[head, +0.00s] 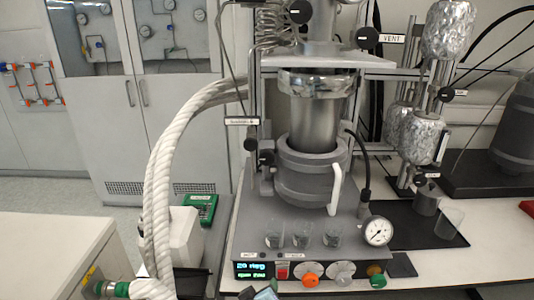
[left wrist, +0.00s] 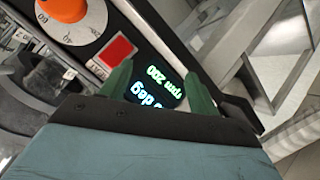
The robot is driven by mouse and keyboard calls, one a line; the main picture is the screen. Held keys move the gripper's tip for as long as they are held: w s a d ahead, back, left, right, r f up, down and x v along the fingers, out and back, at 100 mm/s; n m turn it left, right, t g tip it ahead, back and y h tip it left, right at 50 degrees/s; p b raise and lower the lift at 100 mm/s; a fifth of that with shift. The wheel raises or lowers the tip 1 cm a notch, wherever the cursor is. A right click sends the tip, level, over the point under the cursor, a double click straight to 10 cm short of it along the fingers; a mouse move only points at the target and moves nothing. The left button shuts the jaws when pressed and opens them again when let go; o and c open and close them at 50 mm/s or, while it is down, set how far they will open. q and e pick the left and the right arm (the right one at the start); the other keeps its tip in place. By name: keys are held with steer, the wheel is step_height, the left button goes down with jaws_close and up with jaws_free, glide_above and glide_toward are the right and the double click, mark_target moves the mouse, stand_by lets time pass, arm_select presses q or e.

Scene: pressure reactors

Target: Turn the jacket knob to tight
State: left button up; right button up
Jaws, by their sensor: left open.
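The reactor (head: 313,120) stands on a grey base unit at the centre of the head view. A black knob (head: 250,144) sits on its left side just below a small label (head: 242,121). The label is too small to read, so I cannot tell whether this is the jacket knob. My left gripper (head: 266,291) is at the bottom edge of the head view, in front of the base's control panel. In the left wrist view its green fingers (left wrist: 155,92) are apart and empty, with the lit display (left wrist: 158,85) between and beyond them. My right gripper is not in view.
The panel carries a red switch (head: 282,270), an orange dial (head: 310,279) and a white dial (head: 341,272). Small beakers (head: 302,234) and a pressure gauge (head: 377,231) stand above it. Thick white hoses (head: 160,190) arch at the left. A VENT knob (head: 367,38) is at upper right.

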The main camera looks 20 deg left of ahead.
arm_select(q)
steer(key=w+a+r+n+t+y, duration=0.1)
steer(key=w+r+n+t+y, duration=0.25)
steer(key=r, duration=1.35)
steer(key=n+t+p, duration=0.1)
steer(key=n+t, duration=0.1)
steer(key=n, duration=0.5)
glide_toward(267, 160)
steer(key=p+x, duration=0.2)
steer(key=x, duration=0.9)
steer(key=shift+s+r, duration=0.1)
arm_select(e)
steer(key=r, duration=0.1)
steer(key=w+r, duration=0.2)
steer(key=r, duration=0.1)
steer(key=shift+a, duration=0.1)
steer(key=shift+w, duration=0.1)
arm_select(q)
steer(key=c, duration=1)
steer(key=shift+o, duration=0.2)
steer(key=shift+m+b, duration=1.75)
steer(key=shift+m, duration=0.4)
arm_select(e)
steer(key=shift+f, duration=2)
arm_select(q)
steer(key=o, duration=1)
steer(key=shift+c, duration=0.2)
